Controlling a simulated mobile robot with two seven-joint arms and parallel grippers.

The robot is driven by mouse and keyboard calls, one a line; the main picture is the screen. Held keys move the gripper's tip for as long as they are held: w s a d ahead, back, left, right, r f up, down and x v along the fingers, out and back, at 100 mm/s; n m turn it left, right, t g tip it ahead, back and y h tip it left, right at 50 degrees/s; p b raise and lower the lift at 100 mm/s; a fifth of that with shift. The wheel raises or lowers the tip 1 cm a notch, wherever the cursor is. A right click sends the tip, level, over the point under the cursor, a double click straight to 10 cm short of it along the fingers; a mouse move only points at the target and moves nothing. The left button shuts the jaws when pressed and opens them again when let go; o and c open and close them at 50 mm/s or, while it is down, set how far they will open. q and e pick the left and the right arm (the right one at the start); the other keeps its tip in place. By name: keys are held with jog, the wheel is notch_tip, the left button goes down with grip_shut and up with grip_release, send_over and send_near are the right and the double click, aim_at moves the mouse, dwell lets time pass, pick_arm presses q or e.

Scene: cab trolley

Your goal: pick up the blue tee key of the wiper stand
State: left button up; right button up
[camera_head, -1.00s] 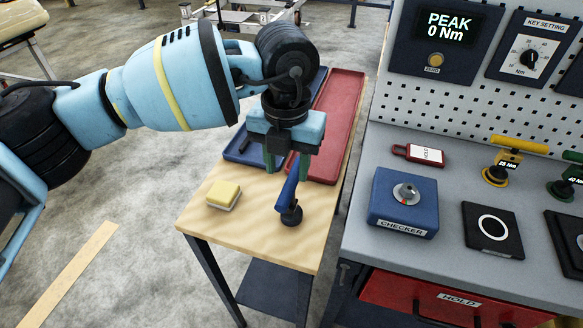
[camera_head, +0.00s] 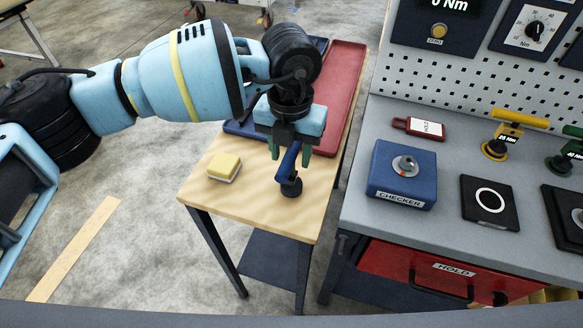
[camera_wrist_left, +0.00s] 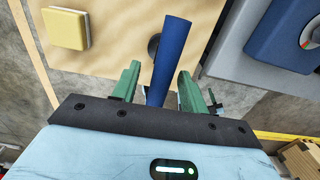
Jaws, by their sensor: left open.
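The blue tee key (camera_head: 289,168) stands on the wooden trolley top near its right edge, its blue bar above a dark round foot. It also shows in the left wrist view (camera_wrist_left: 171,60). My left gripper (camera_head: 289,150) is above and around the near end of the bar. In the left wrist view its green fingers (camera_wrist_left: 158,85) are open, one on each side of the blue bar, with gaps between. My right gripper is not in view.
A yellow sponge (camera_head: 224,166) lies left of the key. A red tray (camera_head: 340,75) and a blue tray (camera_head: 240,129) lie behind. The grey bench (camera_head: 400,240) with the blue checker (camera_head: 402,175) stands close on the right.

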aim_at(291, 182)
pick_arm(q)
jog(key=shift+f, duration=1.5)
grip_shut()
